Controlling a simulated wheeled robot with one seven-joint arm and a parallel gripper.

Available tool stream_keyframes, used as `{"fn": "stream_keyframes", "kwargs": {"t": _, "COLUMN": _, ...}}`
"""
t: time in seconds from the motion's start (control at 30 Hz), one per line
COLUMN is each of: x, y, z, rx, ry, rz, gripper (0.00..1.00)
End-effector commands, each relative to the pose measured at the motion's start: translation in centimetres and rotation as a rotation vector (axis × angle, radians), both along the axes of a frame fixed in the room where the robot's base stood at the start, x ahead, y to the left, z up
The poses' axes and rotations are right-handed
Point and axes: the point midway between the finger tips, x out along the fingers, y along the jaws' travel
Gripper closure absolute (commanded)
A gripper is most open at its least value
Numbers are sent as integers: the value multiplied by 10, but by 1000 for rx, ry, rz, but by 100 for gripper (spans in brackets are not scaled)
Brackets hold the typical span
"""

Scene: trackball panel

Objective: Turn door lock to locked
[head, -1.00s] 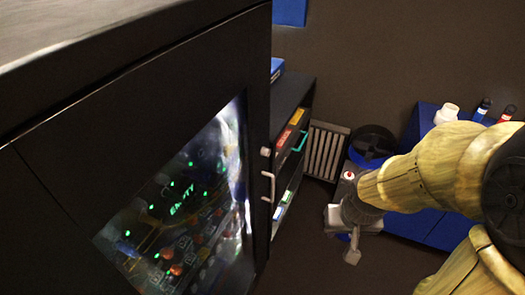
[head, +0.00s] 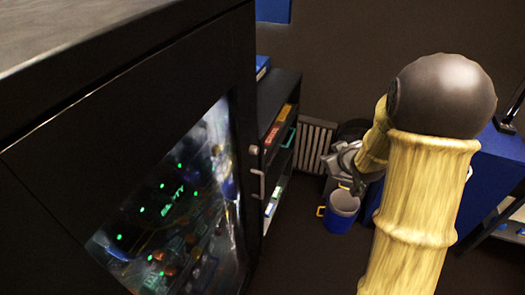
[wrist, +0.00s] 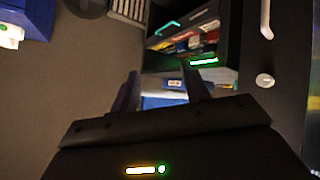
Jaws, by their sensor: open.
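The door lock is a small pale round knob (head: 254,150) on the right edge of the dark cabinet door, just above a pale bar handle (head: 258,184). In the wrist view the lock (wrist: 265,80) is at the right with a small slot or mark on its face, and the handle (wrist: 266,20) is above it. I cannot tell whether the lock is set to locked. My gripper (wrist: 163,88) is open and empty, apart from the lock, with its fingers pointing towards shelves. In the head view my gripper is partly hidden by my arm, right of the lock.
The dark cabinet (head: 130,110) with a glass panel fills the left. An open shelf unit (head: 285,85) with books stands beyond the door edge. A blue bucket (head: 340,222) stands on the floor, and a blue cabinet (head: 495,185) is at the right. Floor before the door is clear.

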Motion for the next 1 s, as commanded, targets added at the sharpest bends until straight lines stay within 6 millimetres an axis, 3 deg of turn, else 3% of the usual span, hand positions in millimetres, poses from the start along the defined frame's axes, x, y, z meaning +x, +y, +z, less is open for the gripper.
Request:
{"fn": "stream_keyframes", "kwargs": {"t": 0.1, "x": 30, "y": 6, "z": -3, "rx": 12, "ry": -120, "rz": 154, "gripper": 54}}
{"fn": "stream_keyframes", "kwargs": {"t": 0.3, "x": 49, "y": 28, "z": -12, "rx": 95, "ry": -291, "rz": 447, "gripper": 54}}
{"fn": "stream_keyframes", "kwargs": {"t": 0.47, "x": 36, "y": 43, "z": -24, "rx": 226, "ry": -386, "rz": 684, "gripper": 54}}
{"fn": "stream_keyframes", "kwargs": {"t": 0.7, "x": -5, "y": 47, "z": -36, "rx": 461, "ry": -453, "rz": 946, "gripper": 54}}
{"fn": "stream_keyframes", "kwargs": {"t": 1.0, "x": -16, "y": 47, "z": -35, "rx": 518, "ry": -464, "rz": 997, "gripper": 54}}
